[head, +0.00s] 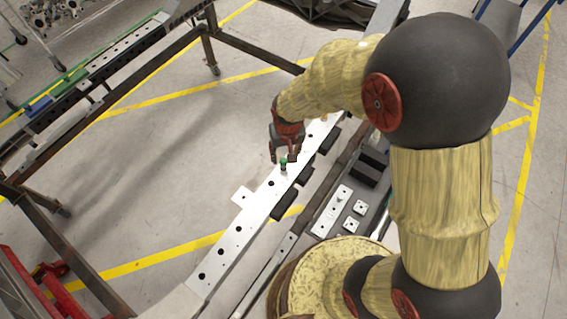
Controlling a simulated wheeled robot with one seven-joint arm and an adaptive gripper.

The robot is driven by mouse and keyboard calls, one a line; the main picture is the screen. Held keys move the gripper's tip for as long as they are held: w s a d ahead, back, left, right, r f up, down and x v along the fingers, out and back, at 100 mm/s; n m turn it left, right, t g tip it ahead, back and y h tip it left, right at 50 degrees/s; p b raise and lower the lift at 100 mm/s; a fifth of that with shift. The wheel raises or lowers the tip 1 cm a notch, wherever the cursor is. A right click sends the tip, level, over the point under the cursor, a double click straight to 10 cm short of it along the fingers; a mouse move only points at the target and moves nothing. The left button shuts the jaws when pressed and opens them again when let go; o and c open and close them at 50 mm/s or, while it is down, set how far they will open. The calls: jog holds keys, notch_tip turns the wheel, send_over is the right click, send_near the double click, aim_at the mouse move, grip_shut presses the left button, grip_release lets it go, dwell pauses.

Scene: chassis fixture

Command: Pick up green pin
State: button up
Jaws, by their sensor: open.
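The green pin (283,163) stands upright on the long pale metal rail (232,243), near the middle of its length. It shows a green top over a dark lower part. My gripper (284,157) points down at the pin. Its dark fingers are apart, and the pin's top shows close to them, between or just in front of them. I cannot tell whether a finger touches the pin.
The rail has several dark holes and black blocks (284,204) along its right side. A grey fixture with small white plates (353,226) lies to the right. A dark metal frame (120,85) stands at the left. Open floor (150,190) lies between frame and rail.

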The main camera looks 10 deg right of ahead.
aim_at(284, 160)
jog(key=f+b, duration=0.1)
jog(key=f, duration=0.1)
jog(key=w+f+b, duration=0.1)
jog(key=f, duration=0.2)
jog(key=f+b, duration=0.1)
jog(key=f, duration=0.1)
jog(key=shift+w+a+f, duration=0.2)
jog(key=shift+f, duration=0.15)
jog(key=c, duration=0.3)
jog(key=c, duration=0.8)
grip_shut()
